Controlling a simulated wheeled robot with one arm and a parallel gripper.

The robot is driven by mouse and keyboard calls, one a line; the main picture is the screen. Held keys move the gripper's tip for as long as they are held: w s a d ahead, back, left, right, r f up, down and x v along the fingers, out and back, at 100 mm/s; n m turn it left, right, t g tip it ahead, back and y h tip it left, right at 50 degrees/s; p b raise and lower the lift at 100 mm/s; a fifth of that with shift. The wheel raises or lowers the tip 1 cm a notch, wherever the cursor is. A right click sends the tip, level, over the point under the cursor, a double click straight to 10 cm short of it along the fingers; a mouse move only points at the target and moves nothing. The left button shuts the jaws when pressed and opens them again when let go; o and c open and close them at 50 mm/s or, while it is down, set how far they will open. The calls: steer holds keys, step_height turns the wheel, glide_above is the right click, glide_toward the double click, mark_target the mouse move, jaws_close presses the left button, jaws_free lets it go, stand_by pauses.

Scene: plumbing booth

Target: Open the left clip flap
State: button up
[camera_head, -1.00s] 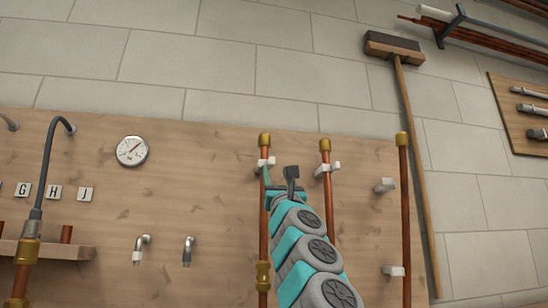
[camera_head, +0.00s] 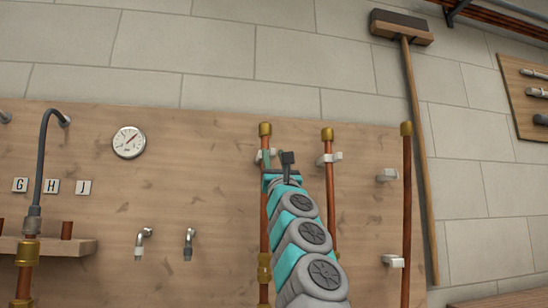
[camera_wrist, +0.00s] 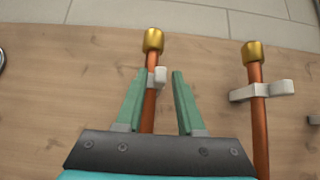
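The left copper pipe (camera_head: 264,205) stands upright on the wooden board with a brass cap on top. Its white clip (camera_head: 260,157) is partly hidden by my gripper (camera_head: 278,158) in the head view. In the wrist view, the green fingers of my gripper (camera_wrist: 160,74) are open, one on each side of the left pipe (camera_wrist: 151,100). The white left clip (camera_wrist: 160,77) shows between the fingertips, at the pipe's right side. Nothing is visibly gripped. I cannot tell whether a fingertip touches the clip or how its flap stands.
A second capped pipe (camera_wrist: 259,120) with a white clip (camera_wrist: 280,88) stands close to the right of my gripper. Farther right is another pipe (camera_head: 406,200) beside two clips (camera_head: 387,175). A gauge (camera_head: 128,142) and two taps (camera_head: 142,243) are on the left.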

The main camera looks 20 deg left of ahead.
mark_target(259, 155)
jaws_close()
steer(key=shift+s+a+t+h, duration=0.1)
steer(key=shift+t+h, duration=0.2)
steer(key=shift+h, duration=0.2)
steer(key=m+t+h, duration=0.1)
steer(key=h, duration=0.1)
steer(key=s+m+t+h, duration=0.1)
steer(key=m+h, duration=0.1)
steer(key=h, duration=0.1)
steer(key=shift+a+r+h, duration=0.1)
steer(key=shift+a+h, duration=0.1)
steer(key=shift+h, duration=0.1)
steer(key=shift+s+a+m+t+h+p, duration=0.25)
steer(key=shift+m+h+p, duration=0.75)
steer(key=shift+h, duration=1.25)
steer(key=shift+s+a+m+t+h+p, duration=0.1)
steer(key=shift+s+a+m+h+p, duration=0.2)
steer(key=shift+m+h+p, duration=1.3)
steer(key=shift+s+a+m+t+h+p, duration=0.2)
steer(key=shift+a+m+h+p, duration=0.25)
steer(key=shift+h, duration=2.4)
steer(key=shift+s+a+m+g+h+p, duration=0.1)
steer(key=shift+m+g+h+p, duration=0.15)
steer(key=shift+h+p, duration=0.5)
